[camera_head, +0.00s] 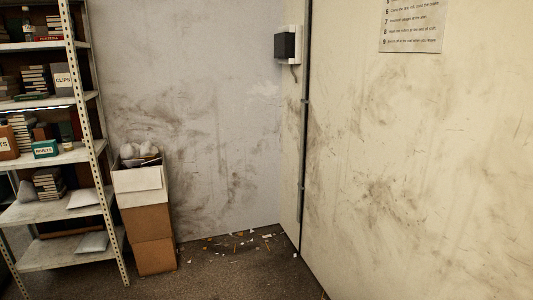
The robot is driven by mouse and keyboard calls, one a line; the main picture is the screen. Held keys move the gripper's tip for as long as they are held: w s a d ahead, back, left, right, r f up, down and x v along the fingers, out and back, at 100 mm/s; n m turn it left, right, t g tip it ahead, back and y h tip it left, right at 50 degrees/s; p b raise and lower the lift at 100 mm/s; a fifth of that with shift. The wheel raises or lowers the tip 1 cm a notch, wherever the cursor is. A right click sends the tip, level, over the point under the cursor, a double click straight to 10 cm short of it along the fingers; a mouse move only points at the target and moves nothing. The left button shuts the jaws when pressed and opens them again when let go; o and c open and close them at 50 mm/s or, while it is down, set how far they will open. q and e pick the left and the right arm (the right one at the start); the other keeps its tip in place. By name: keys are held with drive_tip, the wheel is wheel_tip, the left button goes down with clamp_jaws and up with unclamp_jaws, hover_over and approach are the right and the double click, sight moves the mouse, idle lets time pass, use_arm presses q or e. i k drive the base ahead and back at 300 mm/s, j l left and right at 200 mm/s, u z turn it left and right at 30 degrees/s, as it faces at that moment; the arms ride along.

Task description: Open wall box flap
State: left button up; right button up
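A small wall box (288,45) is mounted high on the wall near the corner. It has a pale body and a dark grey front face that looks like a closed flap. A short cable or conduit end hangs below it. Neither of my grippers is in view, so I cannot see where they are relative to the box.
A metal shelf unit (104,190) with books and boxes stands at the left. Stacked cardboard boxes (154,222) stand beside it. Small litter (240,244) lies on the floor by the wall. A vertical pipe (304,130) runs beside the wall box. A printed notice (412,24) hangs upper right.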

sight(284, 42)
drive_tip(key=i+j+u, duration=0.1)
drive_tip(key=i+u, duration=0.35)
drive_tip(key=i, duration=1.45)
